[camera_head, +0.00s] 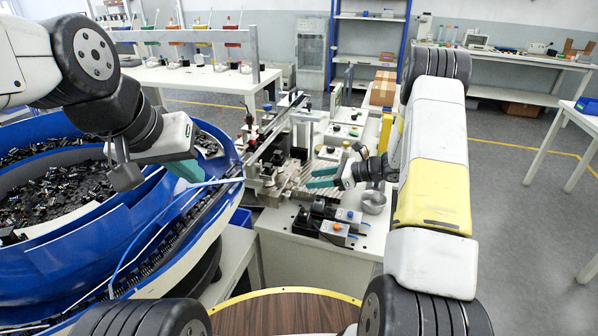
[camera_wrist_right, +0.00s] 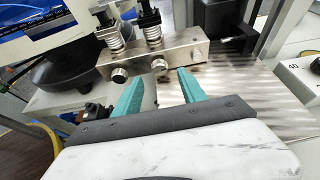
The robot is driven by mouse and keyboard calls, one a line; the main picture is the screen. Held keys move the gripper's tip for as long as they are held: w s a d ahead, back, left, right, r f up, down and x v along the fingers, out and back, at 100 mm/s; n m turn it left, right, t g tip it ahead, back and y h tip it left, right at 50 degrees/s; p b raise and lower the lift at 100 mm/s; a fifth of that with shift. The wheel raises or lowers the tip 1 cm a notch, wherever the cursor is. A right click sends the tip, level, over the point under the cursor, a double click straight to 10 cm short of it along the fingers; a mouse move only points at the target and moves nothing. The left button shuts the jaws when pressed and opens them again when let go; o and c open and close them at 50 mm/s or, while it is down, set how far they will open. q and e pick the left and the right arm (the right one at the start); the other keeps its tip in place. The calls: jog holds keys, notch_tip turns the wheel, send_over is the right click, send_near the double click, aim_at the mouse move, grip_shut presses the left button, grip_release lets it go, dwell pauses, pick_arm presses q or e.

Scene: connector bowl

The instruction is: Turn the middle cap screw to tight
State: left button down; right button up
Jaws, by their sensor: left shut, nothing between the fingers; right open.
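A metal block (camera_wrist_right: 165,58) stands ahead of my right gripper in the right wrist view. Its front face carries a left screw (camera_wrist_right: 118,75), a middle cap screw (camera_wrist_right: 159,66) and a right screw (camera_wrist_right: 196,56). My right gripper (camera_wrist_right: 162,77) is open, its teal fingers pointing at the block with the middle screw between their lines. The frames do not show clear contact with the screw. In the head view, the right gripper (camera_head: 318,178) reaches left over the machine. My left gripper (camera_head: 187,170) is shut and empty over the blue bowl's edge.
The blue feeder bowl (camera_head: 100,225) with dark parts fills the left. Two spring-loaded posts (camera_wrist_right: 130,30) rise from the block. A metal cup (camera_head: 374,202) stands below my right wrist. Pneumatic parts (camera_head: 322,222) lie at the machine's front. Open floor lies to the right.

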aim_at(303, 189)
jog(key=x, duration=0.5)
jog(key=shift+f, duration=0.1)
grip_shut()
